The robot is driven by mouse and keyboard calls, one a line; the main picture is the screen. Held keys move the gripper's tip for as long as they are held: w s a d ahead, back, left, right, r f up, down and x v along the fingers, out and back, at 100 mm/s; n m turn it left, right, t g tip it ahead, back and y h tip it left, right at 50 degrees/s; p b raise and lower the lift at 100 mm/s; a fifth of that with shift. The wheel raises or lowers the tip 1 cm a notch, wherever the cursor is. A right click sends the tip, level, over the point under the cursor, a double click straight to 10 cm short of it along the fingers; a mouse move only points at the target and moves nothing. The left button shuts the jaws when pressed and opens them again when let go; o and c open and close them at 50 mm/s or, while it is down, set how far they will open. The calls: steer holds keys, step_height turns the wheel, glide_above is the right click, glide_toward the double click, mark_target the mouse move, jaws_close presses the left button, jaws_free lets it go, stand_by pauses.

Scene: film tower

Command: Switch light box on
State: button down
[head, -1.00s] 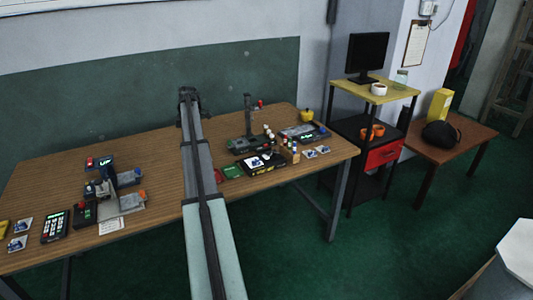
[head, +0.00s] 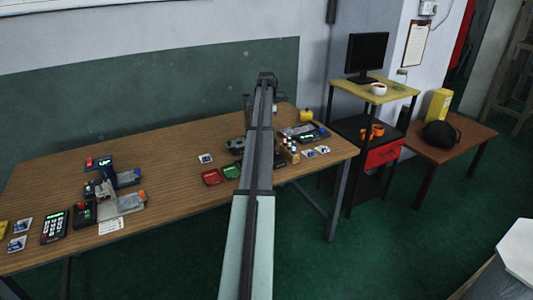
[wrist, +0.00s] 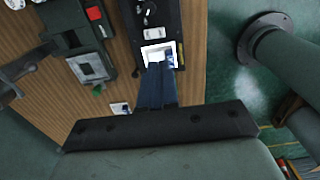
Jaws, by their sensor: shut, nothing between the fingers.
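In the wrist view a black box (wrist: 142,32) carries a bright white square panel (wrist: 152,50) with a small bluish picture on it; I take this for the light box. A white switch-like part and small knobs sit further up its face. My gripper (wrist: 157,70) is shut and empty, its dark blue fingers over the lower edge of the panel. I cannot tell whether the fingertips touch it. In the head view my arm hides the gripper and most of this box.
A dark device with a red button (wrist: 94,13) and a grey square plate stands left of the box. Small bottles (head: 290,146) stand right of my arm. The table's middle left is clear.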

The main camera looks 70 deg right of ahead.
steer(key=shift+w+d, duration=0.1)
steer(key=shift+d, duration=0.05)
stand_by(0.3)
steer(key=shift+w+d+r, duration=0.2)
steer(key=shift+w+d, duration=0.25)
steer(key=shift+r, duration=0.1)
step_height(320, 180, up, 14)
steer(key=w+d, duration=0.1)
steer(key=shift+w+d, duration=0.15)
steer(key=shift+w, duration=0.05)
stand_by(0.4)
stand_by(0.5)
